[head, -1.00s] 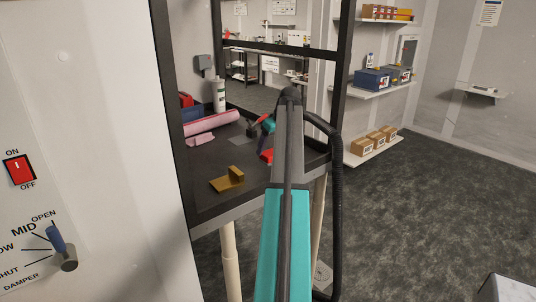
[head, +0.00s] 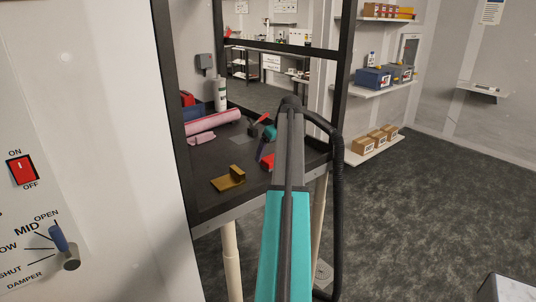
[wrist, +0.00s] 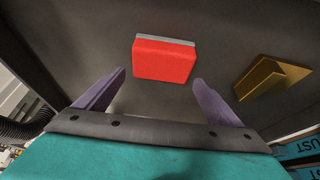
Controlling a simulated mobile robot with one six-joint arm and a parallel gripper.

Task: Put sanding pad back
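The sanding pad, a red block with a grey layer along one side (wrist: 164,60), lies on the dark bench surface. In the head view the pad (head: 268,162) is partly hidden by my arm. My gripper (wrist: 160,76) is open, with its purple fingers spread on either side of the pad's near edge and no visible contact. In the head view my gripper (head: 264,149) is mostly hidden behind my arm. A brown-yellow L-shaped block (head: 229,180) stands empty on the bench to the left of the pad; it appears at the right in the wrist view (wrist: 272,78).
The bench (head: 205,208) is framed by dark posts. A pink roll (head: 212,122), a pink cloth (head: 201,138) and a white bottle (head: 220,94) stand toward its back. A white panel with a red switch (head: 22,169) fills the left.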

